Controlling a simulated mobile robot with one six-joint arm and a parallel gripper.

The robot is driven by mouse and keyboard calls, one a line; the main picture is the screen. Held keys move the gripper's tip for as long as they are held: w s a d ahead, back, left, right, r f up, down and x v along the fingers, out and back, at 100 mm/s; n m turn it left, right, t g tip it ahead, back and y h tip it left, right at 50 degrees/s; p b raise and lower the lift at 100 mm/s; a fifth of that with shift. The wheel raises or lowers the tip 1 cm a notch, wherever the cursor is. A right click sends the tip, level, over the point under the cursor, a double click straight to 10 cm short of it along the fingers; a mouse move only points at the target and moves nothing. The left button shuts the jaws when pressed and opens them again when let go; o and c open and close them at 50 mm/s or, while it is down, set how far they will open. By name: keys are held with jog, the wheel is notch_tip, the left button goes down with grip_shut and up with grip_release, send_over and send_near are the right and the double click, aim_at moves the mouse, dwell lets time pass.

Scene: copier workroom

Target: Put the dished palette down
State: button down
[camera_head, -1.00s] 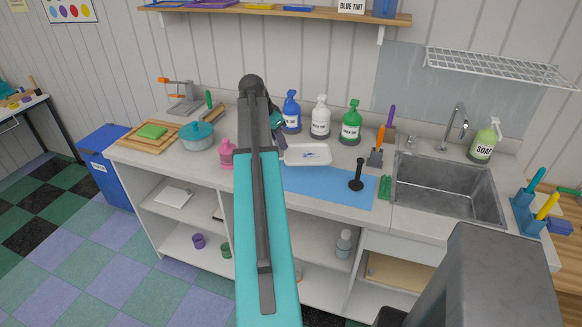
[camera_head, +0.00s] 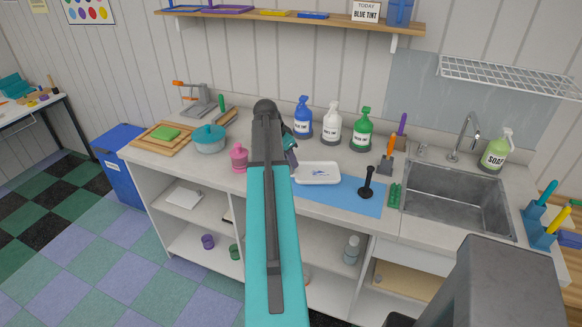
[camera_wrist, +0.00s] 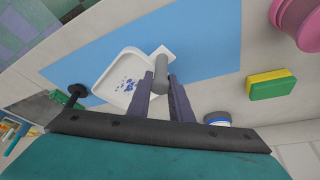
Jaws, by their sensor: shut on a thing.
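The dished palette (camera_head: 317,174) is a shallow white tray with blue paint marks. In the wrist view, the palette (camera_wrist: 117,83) has a flat tab at one side with a grey cylindrical grip. My gripper (camera_wrist: 162,82) is shut on this grip, one purple-grey finger on either side. In the head view, my gripper (camera_head: 290,158) is at the palette's left end, partly hidden by my arm. The palette is over the back part of the blue mat (camera_head: 350,196). I cannot tell whether its underside touches the mat.
A black-handled tool (camera_head: 367,184) stands on the mat right of the palette. Blue (camera_head: 303,119), white (camera_head: 331,126) and green (camera_head: 361,130) bottles stand behind. A pink jar (camera_head: 239,158) is left of my arm. The sink (camera_head: 455,195) is at right. The mat's front is clear.

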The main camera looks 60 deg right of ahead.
aim_at(291, 167)
jog(key=shift+f+p, duration=0.55)
jog(key=shift+f, duration=1.3)
jog(key=c, duration=1.6)
grip_release()
jog(key=shift+b+v, duration=1.65)
jog(key=shift+v, duration=4.45)
